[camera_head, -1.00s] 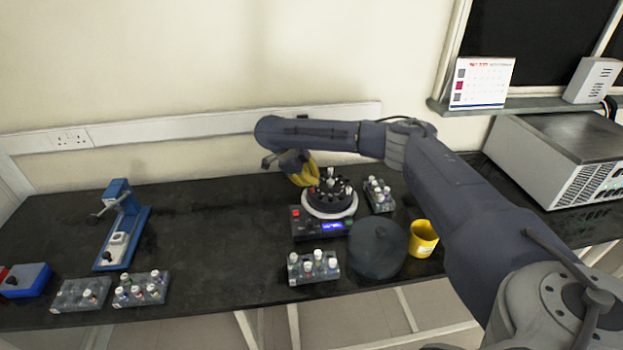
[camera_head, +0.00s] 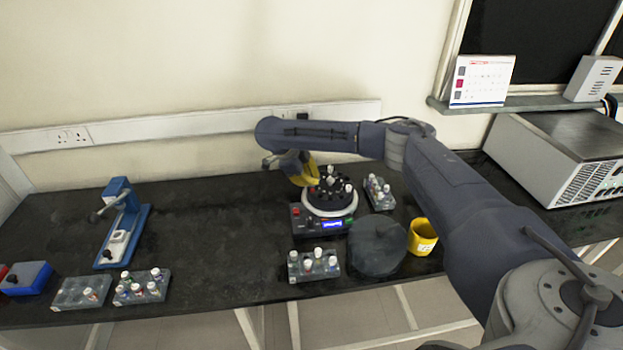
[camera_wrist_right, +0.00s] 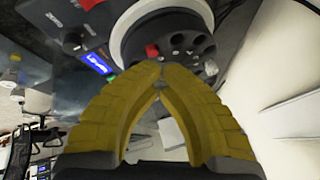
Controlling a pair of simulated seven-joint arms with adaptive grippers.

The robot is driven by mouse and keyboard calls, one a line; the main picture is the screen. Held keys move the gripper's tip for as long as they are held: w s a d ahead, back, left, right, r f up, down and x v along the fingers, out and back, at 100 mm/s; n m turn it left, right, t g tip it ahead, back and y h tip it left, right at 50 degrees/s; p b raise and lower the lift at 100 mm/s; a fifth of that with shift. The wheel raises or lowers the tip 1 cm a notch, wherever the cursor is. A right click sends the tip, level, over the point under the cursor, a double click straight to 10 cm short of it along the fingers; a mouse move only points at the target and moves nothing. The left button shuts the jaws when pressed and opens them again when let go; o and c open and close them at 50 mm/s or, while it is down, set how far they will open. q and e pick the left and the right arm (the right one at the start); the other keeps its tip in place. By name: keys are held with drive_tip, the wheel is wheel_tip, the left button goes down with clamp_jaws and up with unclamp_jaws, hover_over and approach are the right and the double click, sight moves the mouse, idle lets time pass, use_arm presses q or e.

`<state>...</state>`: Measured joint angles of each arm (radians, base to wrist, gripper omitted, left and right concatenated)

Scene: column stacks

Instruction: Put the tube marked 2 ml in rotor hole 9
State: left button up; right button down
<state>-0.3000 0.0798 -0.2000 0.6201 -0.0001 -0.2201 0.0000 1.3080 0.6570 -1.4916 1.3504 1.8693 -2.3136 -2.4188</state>
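The centrifuge rotor (camera_head: 318,199) is a dark disc in a white ring, holding several capped tubes. It also shows in the right wrist view (camera_wrist_right: 185,62), with open holes and one red cap (camera_wrist_right: 152,50) right by my fingertips. My right gripper (camera_head: 315,182), with yellow fingers, is at the rotor's left edge. In the wrist view its fingertips (camera_wrist_right: 160,70) come together; I cannot tell whether a tube is between them. No 2 ml mark or hole number can be read. My left gripper is out of view.
Racks with white-capped tubes stand right of the rotor (camera_head: 378,193), in front (camera_head: 314,265) and at front left (camera_head: 142,287). A dark round lid (camera_head: 377,247) and yellow cup (camera_head: 422,237) are at front right. A blue device (camera_head: 122,225) stands left. The bench between is clear.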

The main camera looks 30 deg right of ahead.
drive_tip(key=shift+f, duration=1.15)
drive_tip(key=c, duration=1.1)
unclamp_jaws()
drive_tip(key=shift+r, duration=3)
